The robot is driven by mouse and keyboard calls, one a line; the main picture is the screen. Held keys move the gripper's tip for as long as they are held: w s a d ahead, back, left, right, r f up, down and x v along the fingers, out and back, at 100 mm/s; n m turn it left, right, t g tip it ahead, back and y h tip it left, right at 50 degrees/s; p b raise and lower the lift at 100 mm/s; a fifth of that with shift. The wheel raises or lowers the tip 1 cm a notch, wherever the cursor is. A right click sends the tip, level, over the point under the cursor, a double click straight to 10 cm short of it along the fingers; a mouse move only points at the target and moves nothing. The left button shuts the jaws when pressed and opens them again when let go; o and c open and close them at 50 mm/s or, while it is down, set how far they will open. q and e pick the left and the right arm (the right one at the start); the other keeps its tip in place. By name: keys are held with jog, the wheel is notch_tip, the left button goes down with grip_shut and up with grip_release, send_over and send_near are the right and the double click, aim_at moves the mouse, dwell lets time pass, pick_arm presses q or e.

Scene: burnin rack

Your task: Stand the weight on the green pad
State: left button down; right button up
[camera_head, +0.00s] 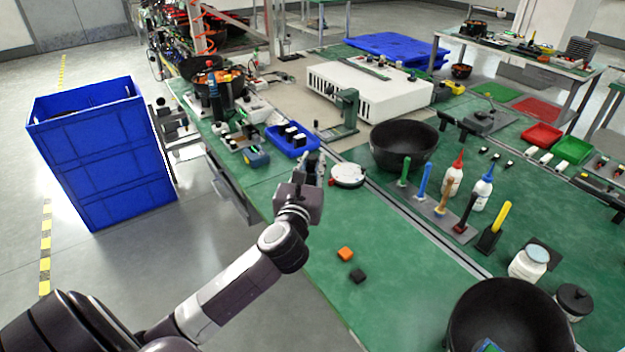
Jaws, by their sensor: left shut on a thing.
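My left gripper (314,168) reaches over the green bench, beside a white round dish (348,175). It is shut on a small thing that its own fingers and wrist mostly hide. I take this to be the weight, as no other weight shows clearly, but I cannot make out its shape or tilt. The green pad (496,91) lies flat at the upper right, far from the gripper, and looks bare. A red pad (538,111) lies next to it. My right gripper is not in view.
A blue tray (293,140) and a dark green stand (346,112) are close to the gripper. A black bowl (404,146), a tool rack (437,208) and bottles stand to the right. Orange (345,254) and black (358,276) blocks lie on open bench in front.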

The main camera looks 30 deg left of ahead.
aim_at(313, 156)
pick_arm(q)
notch_tip(313, 156, up, 5)
jog(key=shift+f, duration=0.1)
jog(key=s+d+f+m+t+h, duration=0.1)
jog(key=s+d+f+m+h, duration=0.15)
jog(key=s+d, duration=0.6)
jog(key=s+d+f+m+h, duration=0.2)
jog(key=s+d+f+h, duration=0.15)
jog(key=s+d, duration=0.5)
jog(key=s+d+f, duration=0.1)
jog(key=s+f, duration=0.1)
jog(key=s, duration=0.4)
jog(key=shift+s+d+h, duration=0.35)
jog(key=shift+d+h, duration=0.05)
jog(key=shift+d, duration=0.1)
dwell(0.5)
